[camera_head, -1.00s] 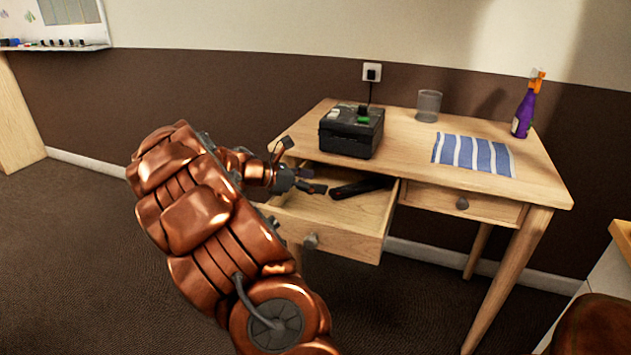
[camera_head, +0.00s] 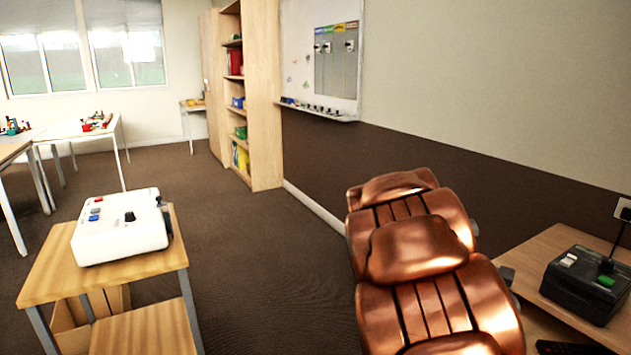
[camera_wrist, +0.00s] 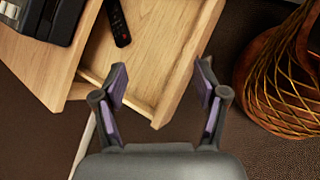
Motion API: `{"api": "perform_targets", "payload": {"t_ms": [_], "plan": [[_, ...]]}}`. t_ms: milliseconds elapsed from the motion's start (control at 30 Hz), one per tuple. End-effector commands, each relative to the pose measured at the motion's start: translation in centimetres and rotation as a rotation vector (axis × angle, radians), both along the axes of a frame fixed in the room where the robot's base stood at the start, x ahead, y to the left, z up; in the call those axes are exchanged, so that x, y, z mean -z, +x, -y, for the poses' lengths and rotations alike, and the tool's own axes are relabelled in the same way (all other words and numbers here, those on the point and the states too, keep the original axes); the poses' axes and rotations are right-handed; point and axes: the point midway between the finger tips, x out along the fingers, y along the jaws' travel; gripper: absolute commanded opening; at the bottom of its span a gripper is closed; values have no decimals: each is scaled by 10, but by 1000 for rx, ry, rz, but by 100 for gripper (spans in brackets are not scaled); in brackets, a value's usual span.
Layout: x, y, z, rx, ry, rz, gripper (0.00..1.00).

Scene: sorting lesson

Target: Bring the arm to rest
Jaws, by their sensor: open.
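My copper-coloured arm (camera_head: 420,250) is raised at the right of the head view, and its gripper end is hidden there behind the arm links. In the wrist view my gripper (camera_wrist: 162,75) is open and empty, its two purple-padded fingers apart. The fingers show over the front of an open wooden drawer (camera_wrist: 145,60). A black remote (camera_wrist: 117,22) lies inside the drawer. It also shows in part at the lower right of the head view (camera_head: 570,347).
A black box device (camera_head: 585,283) stands on the desk (camera_head: 545,248) at right. A white device (camera_head: 120,232) stands on a small wooden table (camera_head: 48,268) at left. A woven copper-brown object (camera_wrist: 285,80) is right of the drawer. Open floor (camera_head: 265,260) lies between table and arm.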

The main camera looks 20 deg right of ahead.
Motion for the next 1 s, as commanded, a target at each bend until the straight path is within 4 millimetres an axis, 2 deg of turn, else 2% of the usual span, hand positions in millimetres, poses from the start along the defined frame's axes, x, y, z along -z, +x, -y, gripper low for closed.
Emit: {"api": "perform_targets", "payload": {"t_ms": [33, 367, 567, 700, 800, 900, 1000], "plan": [[-24, -2, -20, 19, 14, 54, 72], [-78, -24, -144, 190, 158, 331, 72], [-112, -45, -221, 292, 280, 445, 72], [-134, -65, -272, 360, 368, 489, 72], [-148, -80, -303, 402, 423, 505, 72], [-156, -93, -324, 434, 464, 507, 72], [-160, -101, -337, 454, 489, 507, 72]]}}
